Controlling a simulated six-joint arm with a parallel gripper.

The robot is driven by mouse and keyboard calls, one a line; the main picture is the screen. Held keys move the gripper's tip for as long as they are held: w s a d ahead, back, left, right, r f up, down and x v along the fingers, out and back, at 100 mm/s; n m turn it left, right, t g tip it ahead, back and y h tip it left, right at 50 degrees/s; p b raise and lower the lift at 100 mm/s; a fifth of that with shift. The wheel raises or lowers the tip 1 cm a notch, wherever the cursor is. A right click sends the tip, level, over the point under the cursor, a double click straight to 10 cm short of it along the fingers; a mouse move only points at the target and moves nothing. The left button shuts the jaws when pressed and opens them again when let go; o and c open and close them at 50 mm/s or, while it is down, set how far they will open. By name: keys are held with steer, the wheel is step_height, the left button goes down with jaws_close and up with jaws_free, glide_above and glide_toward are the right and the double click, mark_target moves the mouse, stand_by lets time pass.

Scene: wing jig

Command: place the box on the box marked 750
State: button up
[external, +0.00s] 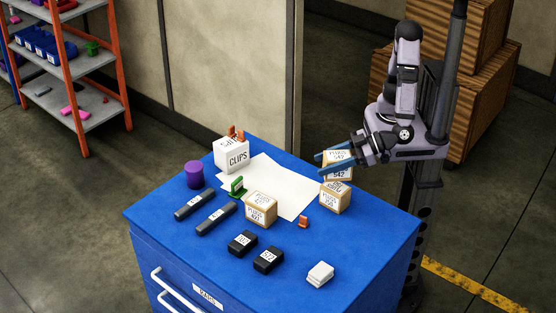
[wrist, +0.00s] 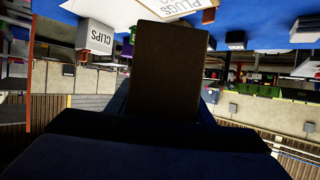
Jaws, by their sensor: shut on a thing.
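My gripper (external: 322,158) is shut on a tan box with a white label (external: 338,166) that seems to read 542. The held box also fills the middle of the wrist view as a dark block (wrist: 165,65). Just beneath it in the external view stands a similar tan box (external: 335,199), whose label seems to read 750. The held box looks level and lies over the back of this lower box in the picture. I cannot tell whether the two touch.
Another tan labelled box (external: 261,208) stands mid-table beside a white sheet (external: 285,185). A white CLIPS box (external: 231,155), purple cylinder (external: 194,174), green part (external: 237,186), dark bars (external: 216,218), black blocks (external: 267,260) and an orange clip (external: 303,222) stand around.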

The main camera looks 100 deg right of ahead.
steer(key=shift+f, duration=2)
steer(key=shift+f, duration=0.2)
steer(key=o, duration=1.2)
steer(key=shift+s+r, duration=0.15)
steer(key=shift+r, duration=0.1)
steer(key=v, duration=1.1)
steer(key=shift+s+r+b, duration=0.15)
steer(key=shift+s+b, duration=0.15)
